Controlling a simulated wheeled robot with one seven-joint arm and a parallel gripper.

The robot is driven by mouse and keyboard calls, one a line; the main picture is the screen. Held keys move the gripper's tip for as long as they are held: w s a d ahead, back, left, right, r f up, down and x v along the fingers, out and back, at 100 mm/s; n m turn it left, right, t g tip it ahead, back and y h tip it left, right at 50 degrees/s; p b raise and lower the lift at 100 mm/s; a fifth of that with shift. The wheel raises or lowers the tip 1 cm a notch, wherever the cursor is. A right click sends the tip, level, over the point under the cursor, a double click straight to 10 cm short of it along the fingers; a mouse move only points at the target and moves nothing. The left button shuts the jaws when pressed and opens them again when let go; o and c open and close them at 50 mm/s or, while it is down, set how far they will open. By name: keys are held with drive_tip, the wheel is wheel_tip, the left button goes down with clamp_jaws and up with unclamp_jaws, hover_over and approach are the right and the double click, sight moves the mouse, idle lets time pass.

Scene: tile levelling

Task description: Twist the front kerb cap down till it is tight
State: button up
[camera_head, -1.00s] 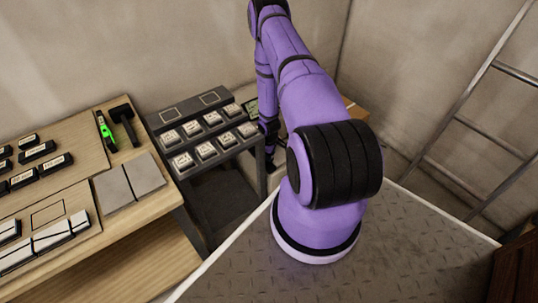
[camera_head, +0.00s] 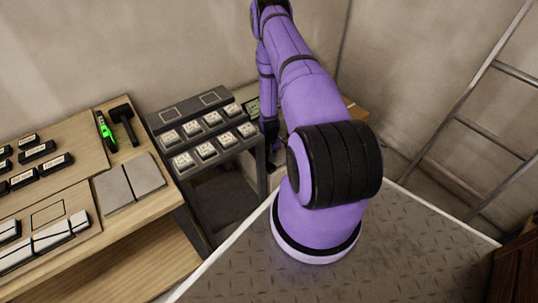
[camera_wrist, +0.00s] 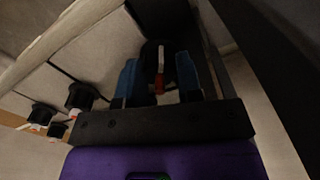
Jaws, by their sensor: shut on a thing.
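In the wrist view, the two blue fingers of my gripper (camera_wrist: 158,84) stand on either side of a dark cap (camera_wrist: 152,54) with a red and white piece at its middle. My gripper is shut on this cap, seemingly the front kerb cap. Its lower part and thread are hidden, so I cannot tell how tight it is. In the head view, my arm covers most of the gripper and the cap.
Several other black caps (camera_wrist: 80,97) with white and red parts stand at the left in the wrist view. In the head view, a dark rack (camera_head: 165,120) holds several pale blocks. A wooden bench (camera_head: 150,215) is left; a ladder (camera_head: 440,150) leans right.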

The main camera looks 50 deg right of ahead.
drive_tip(key=shift+m, duration=0.5)
drive_tip(key=o, duration=0.9)
drive_tip(key=shift+o, duration=0.2)
drive_tip(key=shift+r, duration=0.1)
wheel_tip(320, 180, up, 9)
drive_tip(key=shift+r, duration=0.85)
